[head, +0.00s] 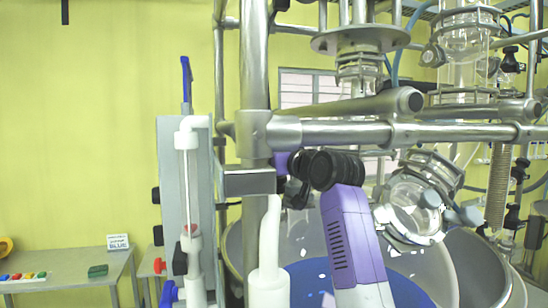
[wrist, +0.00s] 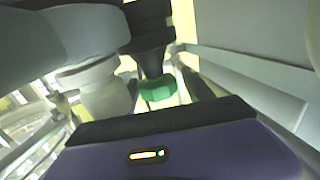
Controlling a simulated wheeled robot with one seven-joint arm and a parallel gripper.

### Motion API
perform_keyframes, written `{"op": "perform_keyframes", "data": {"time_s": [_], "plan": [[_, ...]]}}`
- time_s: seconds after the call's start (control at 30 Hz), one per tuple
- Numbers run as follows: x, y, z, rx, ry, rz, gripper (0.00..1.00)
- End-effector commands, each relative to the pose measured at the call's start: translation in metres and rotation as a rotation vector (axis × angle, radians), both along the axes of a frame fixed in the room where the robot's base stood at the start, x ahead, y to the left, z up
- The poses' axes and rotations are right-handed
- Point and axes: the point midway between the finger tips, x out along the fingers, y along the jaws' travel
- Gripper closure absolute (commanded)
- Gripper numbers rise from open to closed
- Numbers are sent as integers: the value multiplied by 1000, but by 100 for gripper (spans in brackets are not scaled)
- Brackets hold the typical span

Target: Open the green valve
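The green valve handle (wrist: 158,88) shows in the middle of the wrist view, just beyond the dark front edge of my gripper's purple body. A dark upright part stands directly above the handle, and another dark piece lies close on its right. I cannot tell whether these are fingers or valve parts, or whether anything touches the handle. In the head view, my purple and white arm rises in front of the reactor. My gripper is mostly hidden there behind the steel post and clamp. I cannot make out the green valve in the head view.
A steel post (head: 254,60) and horizontal rail (head: 330,132) stand close to my arm. A grey panel (head: 172,150) with a blue lever (head: 186,80) is at left. Glass vessels (head: 415,200) crowd the right. A table (head: 65,268) stands at far left.

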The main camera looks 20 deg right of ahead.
Motion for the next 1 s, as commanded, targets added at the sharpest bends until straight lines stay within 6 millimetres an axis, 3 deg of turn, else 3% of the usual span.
{"op": "perform_keyframes", "data": {"time_s": [0.33, 1.0], "plan": [[2, 3, -5, 1, 8, -27, 40], [1, 2, 0, 2, -1, -442, 40]]}}
